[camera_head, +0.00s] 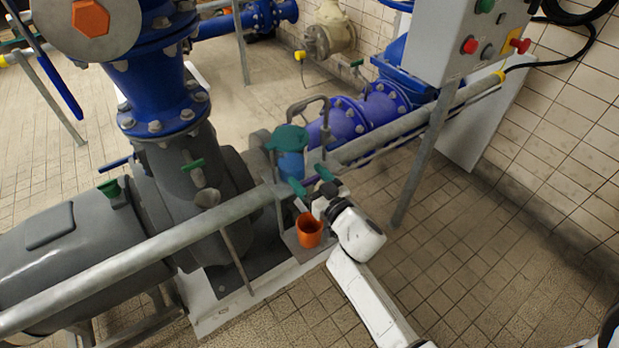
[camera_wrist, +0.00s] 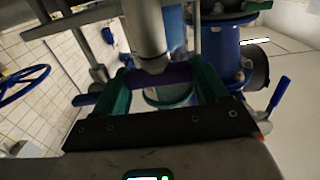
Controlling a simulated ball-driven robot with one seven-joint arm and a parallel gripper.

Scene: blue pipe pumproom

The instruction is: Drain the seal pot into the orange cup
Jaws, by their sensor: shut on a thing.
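My gripper (camera_head: 310,180) is beside the lower part of the pot. In the wrist view its two green fingers (camera_wrist: 161,82) are shut on a purple handle (camera_wrist: 165,77), in front of a grey pipe. The fingers hide the ends of the handle. I cannot tell whether any liquid runs.
A grey rail (camera_head: 150,252) runs diagonally close to my gripper. The grey pump (camera_head: 85,240) fills the left, and a control box (camera_head: 455,35) on a post stands at upper right. The tiled floor (camera_head: 480,250) at right is clear.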

